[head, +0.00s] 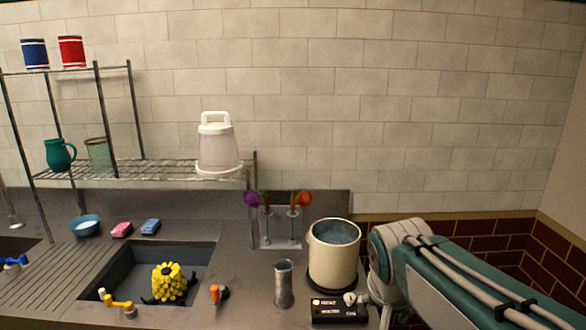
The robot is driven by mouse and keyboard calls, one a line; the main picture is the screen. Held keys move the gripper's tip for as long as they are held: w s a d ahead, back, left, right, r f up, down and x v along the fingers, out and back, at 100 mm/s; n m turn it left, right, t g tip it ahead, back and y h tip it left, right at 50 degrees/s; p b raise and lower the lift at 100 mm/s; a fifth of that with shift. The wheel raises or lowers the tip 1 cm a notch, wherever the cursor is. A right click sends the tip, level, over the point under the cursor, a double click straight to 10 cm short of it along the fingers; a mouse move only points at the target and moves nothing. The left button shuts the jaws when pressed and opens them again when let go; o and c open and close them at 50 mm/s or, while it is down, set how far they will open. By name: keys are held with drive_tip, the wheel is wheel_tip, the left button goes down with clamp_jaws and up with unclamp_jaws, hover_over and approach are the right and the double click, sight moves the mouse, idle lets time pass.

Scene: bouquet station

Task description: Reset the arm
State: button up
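My arm shows at the lower right of the head view, with teal and white links and pale hoses along it. Its near part runs out of the frame at the lower right. A rounded white joint of it stands just right of the cream pot (334,262), which has blue-grey contents. I cannot make out my gripper or its fingers in this view, so what it holds is hidden. A black box with white lettering (330,310) lies on the counter in front of the pot, left of my arm.
A grey metal cylinder (284,285) stands left of the pot. Behind it, purple (251,198) and orange (304,197) flowers stand in a clear holder. The sink (120,277) holds a yellow flower cluster (169,281). A wire shelf (130,168) carries a white lidded container (217,146).

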drive_tip(key=s+f+n+t+y, duration=0.1)
drive_tip(key=s+f+n, duration=0.2)
drive_tip(key=s, duration=1)
drive_tip(key=shift+s+n, duration=0.3)
drive_tip(key=shift+n, duration=0.2)
